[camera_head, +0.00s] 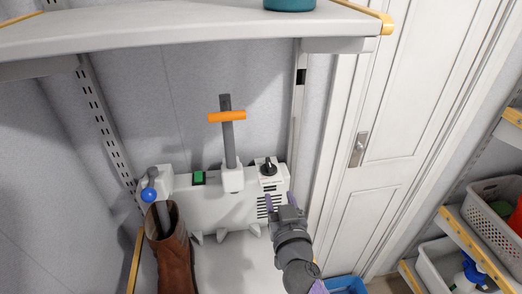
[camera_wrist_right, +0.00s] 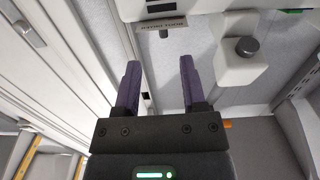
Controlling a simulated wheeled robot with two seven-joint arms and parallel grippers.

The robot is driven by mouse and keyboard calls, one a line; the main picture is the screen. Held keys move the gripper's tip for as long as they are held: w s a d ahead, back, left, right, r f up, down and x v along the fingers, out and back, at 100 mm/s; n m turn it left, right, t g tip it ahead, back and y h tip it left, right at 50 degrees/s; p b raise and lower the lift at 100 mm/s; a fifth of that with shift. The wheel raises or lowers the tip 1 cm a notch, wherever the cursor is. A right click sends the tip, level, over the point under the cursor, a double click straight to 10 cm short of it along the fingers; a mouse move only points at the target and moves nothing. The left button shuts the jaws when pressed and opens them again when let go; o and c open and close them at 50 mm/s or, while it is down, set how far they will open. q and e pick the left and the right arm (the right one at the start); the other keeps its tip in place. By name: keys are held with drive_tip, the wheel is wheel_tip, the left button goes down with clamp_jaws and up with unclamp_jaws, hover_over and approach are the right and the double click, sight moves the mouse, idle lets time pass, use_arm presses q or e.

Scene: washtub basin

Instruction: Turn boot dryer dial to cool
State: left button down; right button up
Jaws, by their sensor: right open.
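The white boot dryer (camera_head: 222,212) stands against the back wall. Its black dial (camera_head: 268,168) sits on top of the right-hand control panel, with text and vent slots on the panel below. The dial's setting is too small to read. My right gripper (camera_head: 279,201) is open and empty, just in front of and below the dial, with its fingers apart from it. In the right wrist view, the open purple fingers (camera_wrist_right: 160,78) point towards the dryer's labelled panel (camera_wrist_right: 165,24). I cannot clearly make out the dial there. My left gripper is not in view.
A grey post with an orange crossbar (camera_head: 227,116) rises left of the dial. A green switch (camera_head: 199,177) and a brown boot (camera_head: 173,258) are further left. A shelf (camera_head: 190,33) overhangs above. A white door (camera_head: 385,130) and baskets (camera_head: 490,215) are right.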

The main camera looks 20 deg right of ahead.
sight(270, 169)
drive_tip(key=x, duration=0.6)
drive_tip(key=r+x, duration=0.1)
drive_tip(key=x, duration=0.3)
drive_tip(key=shift+w+a+r, duration=0.1)
drive_tip(key=shift+w+a, duration=0.05)
clamp_jaws()
